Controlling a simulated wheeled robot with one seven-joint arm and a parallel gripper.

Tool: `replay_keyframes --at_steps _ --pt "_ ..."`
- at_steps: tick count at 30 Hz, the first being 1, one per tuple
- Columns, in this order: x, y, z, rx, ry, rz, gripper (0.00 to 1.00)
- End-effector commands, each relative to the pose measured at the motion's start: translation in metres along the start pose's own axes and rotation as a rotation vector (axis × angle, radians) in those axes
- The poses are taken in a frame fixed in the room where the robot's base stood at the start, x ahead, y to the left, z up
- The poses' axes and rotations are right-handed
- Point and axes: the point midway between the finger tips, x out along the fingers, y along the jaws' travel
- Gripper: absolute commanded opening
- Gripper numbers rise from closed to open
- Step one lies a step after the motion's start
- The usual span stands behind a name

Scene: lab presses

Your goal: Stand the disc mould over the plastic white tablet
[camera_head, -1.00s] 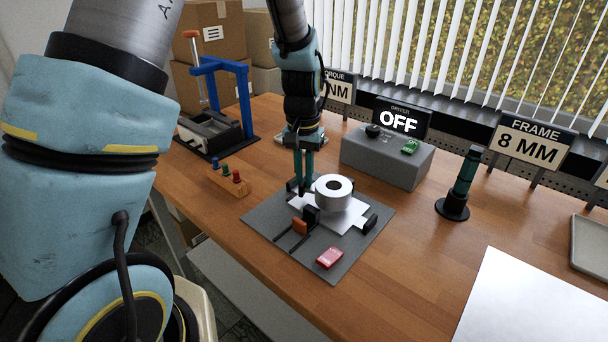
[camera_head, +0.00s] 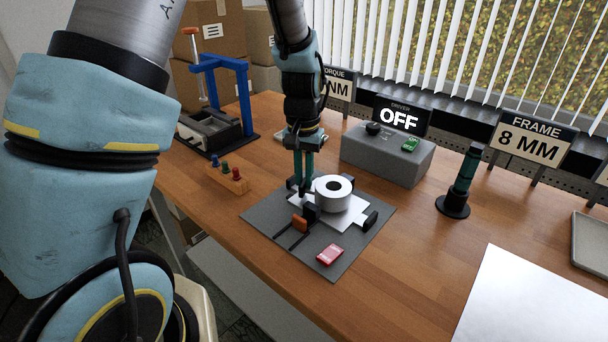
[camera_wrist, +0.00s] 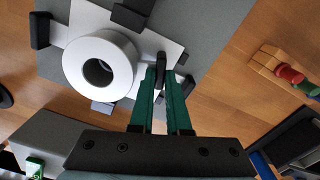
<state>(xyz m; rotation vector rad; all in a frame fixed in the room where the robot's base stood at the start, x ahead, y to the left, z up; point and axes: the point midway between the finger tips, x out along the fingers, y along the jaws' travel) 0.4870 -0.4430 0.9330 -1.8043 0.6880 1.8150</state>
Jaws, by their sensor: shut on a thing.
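The disc mould, a thick white ring with a dark round hole (camera_head: 333,193), lies flat over the white tablet (camera_head: 340,219) on the grey mat; it also shows in the wrist view (camera_wrist: 100,66). The tablet (camera_wrist: 90,17) shows around the ring, partly covered by it. My gripper (camera_head: 298,187) is low at the tablet's left edge, beside the ring. In the wrist view its green fingers (camera_wrist: 162,78) are shut on a small dark upright piece (camera_wrist: 161,62) close to the ring. Whether this piece joins the ring or the mat cannot be told.
Black stops (camera_head: 371,221) and an orange knob (camera_head: 299,224) stand around the tablet. A red block (camera_head: 330,254) lies on the mat (camera_head: 270,220). A peg rack (camera_head: 228,180), grey driver box (camera_head: 385,158) and dark green tool (camera_head: 465,175) stand nearby.

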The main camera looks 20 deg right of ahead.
Motion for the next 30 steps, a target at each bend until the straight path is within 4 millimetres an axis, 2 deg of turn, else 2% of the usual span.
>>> replay_keyframes --at_steps 11,12,21,30 --pt "0.0087 0.0000 -0.0003 0.000 0.001 0.000 0.00" --pt "0.0087 0.0000 -0.0003 0.000 0.001 0.000 0.16" --pt "0.0084 -0.0001 -0.0001 0.000 0.000 0.000 0.50" --pt "0.0060 -0.0001 -0.0002 0.000 0.001 0.000 0.50"
